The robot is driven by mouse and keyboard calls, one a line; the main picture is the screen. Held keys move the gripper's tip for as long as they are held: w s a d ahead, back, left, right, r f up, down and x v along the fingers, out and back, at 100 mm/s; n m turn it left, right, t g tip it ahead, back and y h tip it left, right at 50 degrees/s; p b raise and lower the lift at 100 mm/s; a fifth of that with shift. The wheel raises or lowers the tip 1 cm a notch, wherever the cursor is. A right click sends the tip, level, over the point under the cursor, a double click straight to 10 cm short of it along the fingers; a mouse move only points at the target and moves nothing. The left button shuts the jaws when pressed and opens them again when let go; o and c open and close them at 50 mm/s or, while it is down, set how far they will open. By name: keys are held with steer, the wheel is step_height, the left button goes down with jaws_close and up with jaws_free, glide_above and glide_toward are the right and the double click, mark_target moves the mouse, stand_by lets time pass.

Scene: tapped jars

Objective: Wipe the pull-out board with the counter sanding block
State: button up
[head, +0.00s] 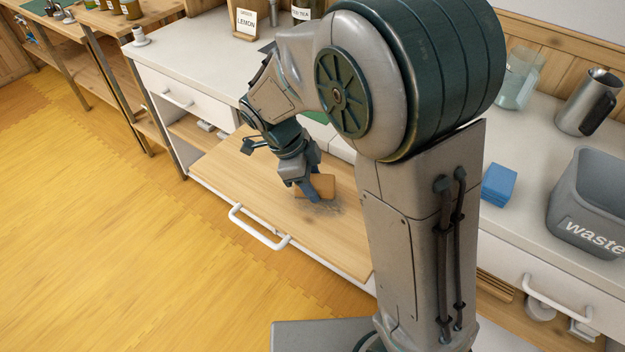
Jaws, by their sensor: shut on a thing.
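The pull-out board (215,160) is a pale wooden panel drawn out from the white counter, with a white handle on its front. My gripper (309,190) points down over the middle of the board, shut on a tan-brown block, the sanding block (326,184). The block is low at the board's surface, partly hidden by the fingers; I cannot tell whether it touches. A greyish smudge of dirt or dust (338,211) lies on the board just in front and right of the block. My arm hides the board's right end.
A blue block (499,185) and a grey bin marked "waste" (592,205) stand on the counter at right, with a metal pitcher (588,103) and a glass jar (517,78) behind. The counter's left part is mostly clear.

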steer(key=p, duration=0.2)
glide_above(274, 176)
steer(key=shift+d, duration=0.1)
steer(key=shift+w, duration=0.1)
stand_by(0.5)
steer(key=shift+f+b, duration=0.65)
steer(key=shift+f, duration=0.3)
stand_by(1.3)
steer(key=shift+s+d+b, duration=0.85)
steer(key=shift+s+d, duration=0.75)
steer(key=shift+d, duration=0.25)
steer(key=shift+d, duration=0.1)
steer(key=shift+s+d+b, duration=0.4)
steer(key=shift+s+d, duration=0.4)
steer(key=shift+d, duration=0.2)
steer(key=shift+s+d+b, duration=0.35)
steer(key=shift+s+d, duration=0.4)
steer(key=shift+d, duration=0.2)
